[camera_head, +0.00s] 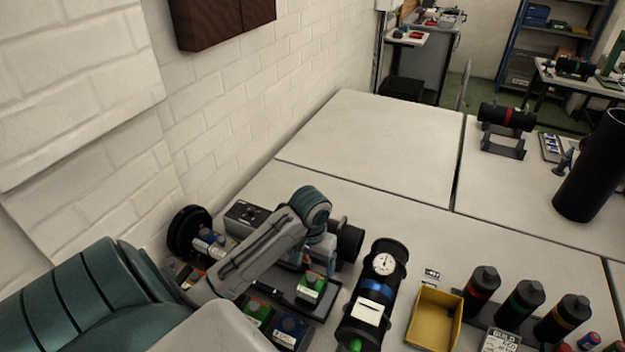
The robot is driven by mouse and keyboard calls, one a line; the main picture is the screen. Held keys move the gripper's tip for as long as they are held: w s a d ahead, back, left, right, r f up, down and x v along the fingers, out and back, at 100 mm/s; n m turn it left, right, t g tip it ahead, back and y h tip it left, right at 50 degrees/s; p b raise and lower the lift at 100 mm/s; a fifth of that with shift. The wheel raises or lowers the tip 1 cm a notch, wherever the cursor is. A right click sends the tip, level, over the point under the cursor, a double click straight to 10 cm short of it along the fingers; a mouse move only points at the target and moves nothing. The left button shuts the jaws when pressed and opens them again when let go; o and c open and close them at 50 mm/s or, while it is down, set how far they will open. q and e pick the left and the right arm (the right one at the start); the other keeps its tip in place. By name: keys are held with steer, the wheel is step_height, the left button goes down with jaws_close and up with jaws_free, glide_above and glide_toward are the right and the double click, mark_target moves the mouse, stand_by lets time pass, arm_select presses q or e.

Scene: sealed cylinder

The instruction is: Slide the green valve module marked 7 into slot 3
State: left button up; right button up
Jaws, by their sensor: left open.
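My left arm reaches in from the left, and its gripper (309,264) points down over a dark tray on the table. It is open. Just below and in front of it stands a module with a green top and a pale label (311,287); I cannot tell whether the fingers touch it. Another green-topped module (257,311) and a blue-topped module (290,327) sit nearer, partly behind my arm. The labels are too small to read, so I cannot tell which is marked 7. Slot numbers are not readable. My right gripper is not in view.
A yellow bin (436,318) and several dark bottles (520,304) are further right. A grey control box (246,216) sits behind my arm. The table (370,135) behind is clear.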

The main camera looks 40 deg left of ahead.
mark_target(311, 284)
arm_select(q)
steer(key=f, duration=0.2)
steer(key=f+p, duration=0.1)
steer(key=f, duration=0.1)
steer(key=shift+w+f, duration=0.2)
steer(key=shift+f, duration=0.05)
step_height(311, 284, down, 5)
steer(key=shift+f+p, duration=0.1)
steer(key=shift+p, duration=0.65)
steer(key=shift+f, duration=0.65)
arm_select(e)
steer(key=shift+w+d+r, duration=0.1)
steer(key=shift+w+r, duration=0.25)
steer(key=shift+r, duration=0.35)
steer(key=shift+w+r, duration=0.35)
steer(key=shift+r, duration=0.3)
arm_select(q)
steer(key=shift+c, duration=0.4)
